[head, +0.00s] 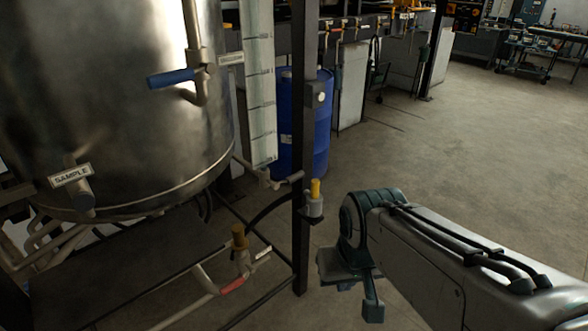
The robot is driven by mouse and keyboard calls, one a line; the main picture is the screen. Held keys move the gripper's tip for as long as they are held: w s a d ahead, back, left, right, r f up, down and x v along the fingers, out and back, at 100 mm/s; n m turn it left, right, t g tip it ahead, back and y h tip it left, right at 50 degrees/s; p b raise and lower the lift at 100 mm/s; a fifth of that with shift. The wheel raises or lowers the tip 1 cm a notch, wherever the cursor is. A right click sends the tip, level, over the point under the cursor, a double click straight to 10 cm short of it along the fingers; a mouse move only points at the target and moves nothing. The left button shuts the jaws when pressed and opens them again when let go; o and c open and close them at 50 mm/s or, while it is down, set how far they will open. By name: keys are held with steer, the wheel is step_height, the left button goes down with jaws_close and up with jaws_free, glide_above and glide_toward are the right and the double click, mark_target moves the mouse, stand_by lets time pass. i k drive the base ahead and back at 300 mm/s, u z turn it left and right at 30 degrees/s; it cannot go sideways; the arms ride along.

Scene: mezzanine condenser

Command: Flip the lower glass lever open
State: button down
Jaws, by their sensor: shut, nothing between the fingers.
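A tall, pale sight glass (261,90) with scale marks stands to the right of the large steel tank (110,100). At its lower end is a small fitting with a short grey lever (288,180), which appears to be the lower glass lever. It points right, towards the dark post, and is small and partly unclear. My gripper (347,286) is below and to the right of it, on the other side of the post, pointing down. It is shut and empty, apart from the lever. My wrist hides part of the fingers.
A dark upright post (301,150) stands between the lever and my gripper. A yellow-topped fitting (315,198) sticks out from it. A blue-handled valve (172,78), a SAMPLE valve (78,185) and a red-handled valve (232,286) are nearby. A blue drum (312,125) stands behind. Open floor (480,140) lies right.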

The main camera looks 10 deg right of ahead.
mark_target(294, 178)
steer(key=k, duration=0.25)
steer(key=u, duration=0.15)
steer(key=i, duration=1.1)
steer(key=z, duration=0.25)
